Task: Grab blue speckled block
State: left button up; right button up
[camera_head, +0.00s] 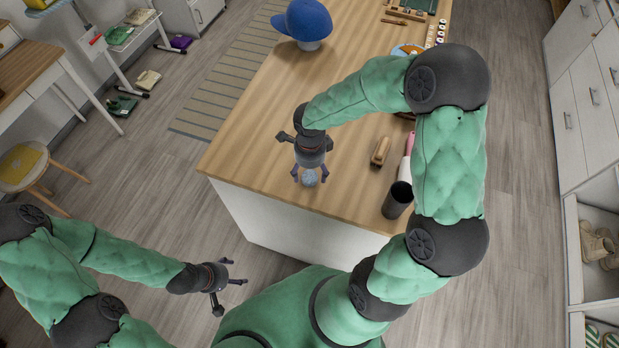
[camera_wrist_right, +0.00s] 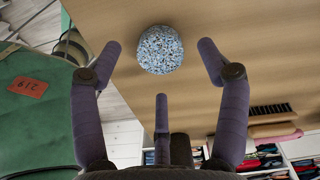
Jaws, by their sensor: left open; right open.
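The blue speckled block (camera_head: 309,178) sits on the wooden worktop near its front edge. In the right wrist view the block (camera_wrist_right: 160,50) looks round and lies ahead of the fingers, in the gap between the two outer ones. My right gripper (camera_head: 310,172) is above and around the block's near side, open and empty. Its fingers (camera_wrist_right: 160,75) are spread and I see no contact with the block. My left gripper (camera_head: 230,290) is open and empty over the floor, left of the worktop and well away from the block.
On the worktop (camera_head: 245,150), a wooden brush (camera_head: 380,151) and a dark cup (camera_head: 397,200) stand right of the block. A pink-handled item (camera_head: 409,145) lies behind the cup. A blue cap (camera_head: 303,20) is at the back. The worktop left of the block is clear.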

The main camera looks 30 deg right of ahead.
aim_at(310, 178)
jog(key=shift+w+f, duration=0.1)
jog(key=shift+f, duration=1.25)
jog(key=c, duration=1.3)
jog(key=shift+o, duration=0.2)
